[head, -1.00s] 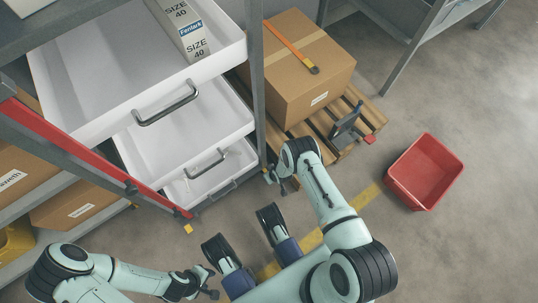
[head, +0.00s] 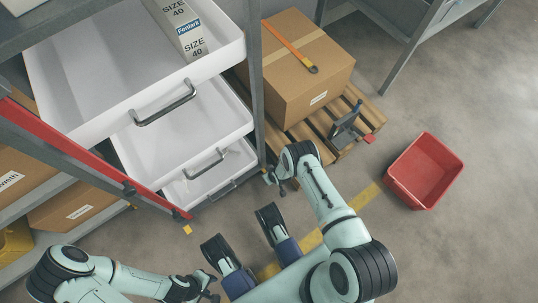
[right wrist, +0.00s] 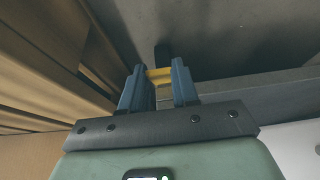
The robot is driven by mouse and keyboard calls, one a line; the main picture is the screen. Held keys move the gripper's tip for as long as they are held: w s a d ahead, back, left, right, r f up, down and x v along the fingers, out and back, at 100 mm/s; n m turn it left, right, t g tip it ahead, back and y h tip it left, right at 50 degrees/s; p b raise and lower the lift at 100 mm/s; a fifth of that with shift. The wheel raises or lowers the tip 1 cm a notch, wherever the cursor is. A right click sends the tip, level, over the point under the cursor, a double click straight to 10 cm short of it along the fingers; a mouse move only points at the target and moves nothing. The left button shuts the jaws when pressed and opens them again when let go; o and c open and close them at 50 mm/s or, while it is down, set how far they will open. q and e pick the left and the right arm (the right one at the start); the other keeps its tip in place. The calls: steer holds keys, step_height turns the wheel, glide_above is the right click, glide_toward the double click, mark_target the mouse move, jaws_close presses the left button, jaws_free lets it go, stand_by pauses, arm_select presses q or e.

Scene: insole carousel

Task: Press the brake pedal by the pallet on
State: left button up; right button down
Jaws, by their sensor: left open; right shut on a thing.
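A small red pedal (head: 369,138) sticks out to the right of a grey upright bracket (head: 344,127) at the right edge of the wooden pallet (head: 374,109). I cannot tell from here whether it is pressed down. My right gripper (head: 270,178) is left of the pedal and apart from it, between the drawer unit and the pallet. In the right wrist view its blue fingers (right wrist: 159,88) are shut on a small yellow piece (right wrist: 159,73). My left gripper (head: 211,285) is open and empty at the bottom, far from the pedal.
A cardboard box (head: 303,75) with an orange strap (head: 291,46) stands on the pallet. White drawers (head: 192,108) stand pulled out at the left, behind a red-edged shelf bar (head: 80,148). A red bin (head: 424,171) lies on the floor at right. Floor around the bin is clear.

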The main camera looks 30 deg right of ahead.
steer(key=shift+s+f+t, duration=0.15)
steer(key=shift+f+t, duration=0.45)
steer(key=shift+t, duration=0.55)
steer(key=shift+s+f+t, duration=0.15)
steer(key=shift+f+t, duration=0.4)
steer(key=shift+t, duration=0.55)
steer(key=shift+s+f+t, duration=0.15)
steer(key=shift+f+t, duration=0.45)
steer(key=shift+t, duration=0.55)
steer(key=shift+y, duration=0.3)
steer(key=c, duration=0.8)
jaws_free()
steer(key=shift+c, duration=0.2)
